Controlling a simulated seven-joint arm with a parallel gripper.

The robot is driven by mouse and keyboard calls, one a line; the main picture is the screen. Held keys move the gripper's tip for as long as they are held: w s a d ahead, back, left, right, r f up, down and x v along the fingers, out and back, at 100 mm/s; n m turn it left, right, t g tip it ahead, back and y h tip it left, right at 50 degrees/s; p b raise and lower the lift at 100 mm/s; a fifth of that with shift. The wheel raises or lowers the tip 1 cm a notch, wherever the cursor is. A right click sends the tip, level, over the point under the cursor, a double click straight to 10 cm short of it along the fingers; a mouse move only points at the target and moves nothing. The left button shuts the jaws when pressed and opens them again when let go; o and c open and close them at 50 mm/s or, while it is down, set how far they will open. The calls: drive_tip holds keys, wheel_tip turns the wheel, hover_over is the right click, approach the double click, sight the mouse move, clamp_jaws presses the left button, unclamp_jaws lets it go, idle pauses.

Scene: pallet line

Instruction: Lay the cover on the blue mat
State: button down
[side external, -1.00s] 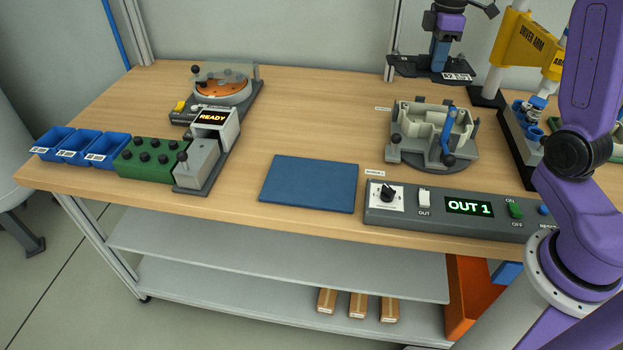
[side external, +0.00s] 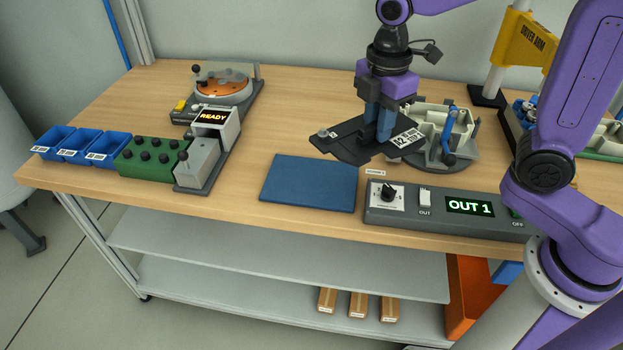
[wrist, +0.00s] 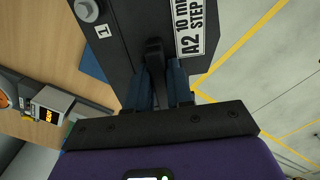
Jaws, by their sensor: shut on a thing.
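The cover (side external: 350,138) is a flat dark plate with a white label reading A2 and a round knob near its left end. My gripper (side external: 381,125) is shut on the cover and holds it in the air above the bench, in front of the grey fixture. The cover also fills the top of the wrist view (wrist: 125,40), with my fingers (wrist: 158,85) closed at its handle. The blue mat (side external: 308,184) lies flat and bare on the bench, below and left of the cover. A blue corner of the mat shows in the wrist view (wrist: 92,65).
A grey control box (side external: 445,208) reading OUT 1 stands right of the mat. The grey fixture (side external: 432,130) with a blue lever is behind. Left are a READY unit (side external: 212,118), a green block (side external: 150,160) and blue bins (side external: 80,145). The bench behind the mat is clear.

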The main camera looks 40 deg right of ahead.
wheel_tip(320, 180, down, 4)
drive_tip(key=shift+f, duration=0.15)
drive_tip(key=f, duration=0.1)
hover_over(313, 179)
drive_tip(key=s, duration=0.1)
wheel_tip(313, 179, down, 9)
drive_tip(key=shift+d+r, duration=0.1)
drive_tip(key=shift+w+f, duration=0.45)
drive_tip(key=shift+f, duration=1.7)
